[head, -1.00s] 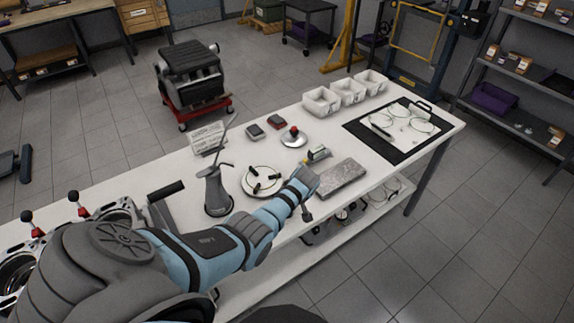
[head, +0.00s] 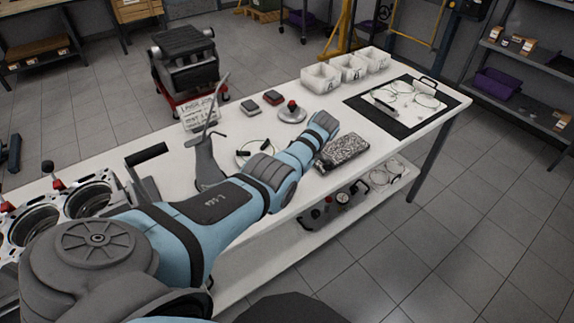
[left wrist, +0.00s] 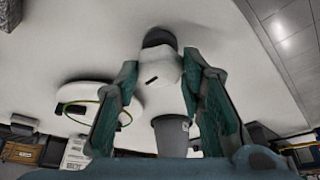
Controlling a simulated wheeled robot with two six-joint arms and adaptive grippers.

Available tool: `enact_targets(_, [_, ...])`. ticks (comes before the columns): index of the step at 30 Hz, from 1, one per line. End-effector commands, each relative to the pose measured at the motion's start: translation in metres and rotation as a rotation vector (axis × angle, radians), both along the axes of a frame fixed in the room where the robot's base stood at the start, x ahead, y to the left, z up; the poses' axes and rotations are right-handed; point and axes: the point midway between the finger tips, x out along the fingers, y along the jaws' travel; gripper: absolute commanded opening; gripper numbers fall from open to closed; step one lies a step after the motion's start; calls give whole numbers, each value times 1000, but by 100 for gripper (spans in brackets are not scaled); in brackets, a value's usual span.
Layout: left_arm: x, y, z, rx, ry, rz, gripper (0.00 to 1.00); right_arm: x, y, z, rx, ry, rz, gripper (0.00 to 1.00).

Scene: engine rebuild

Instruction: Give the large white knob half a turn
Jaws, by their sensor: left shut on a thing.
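The large white knob (left wrist: 165,72) is a rounded white piece with a short dark mark on its side and a dark end above it. In the left wrist view it sits between the two teal fingers of my left gripper (left wrist: 158,85), which is shut on it. In the head view my left gripper (head: 325,128) is at the front middle of the table, just behind a speckled block (head: 343,150). There the knob and the fingertips are hidden by my wrist. My right gripper is in neither view.
A white dish (head: 243,155) and a grey oil can (head: 208,165) stand left of the gripper. A round base with a red top (head: 291,111) stands behind it. White bins (head: 322,77) and a black mat (head: 442,120) are farther right. The table's front edge is close.

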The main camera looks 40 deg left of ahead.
Motion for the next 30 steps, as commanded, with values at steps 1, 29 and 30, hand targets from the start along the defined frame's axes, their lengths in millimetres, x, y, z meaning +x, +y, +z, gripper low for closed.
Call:
enact_targets(1, [2, 0, -2, -1, -6, 16, 8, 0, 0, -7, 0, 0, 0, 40])
enact_targets(29, [1, 0, 1, -2, -1, 74, 56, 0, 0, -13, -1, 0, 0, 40])
enact_targets(30, [1, 0, 1, -2, -1, 75, 56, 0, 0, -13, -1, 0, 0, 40])
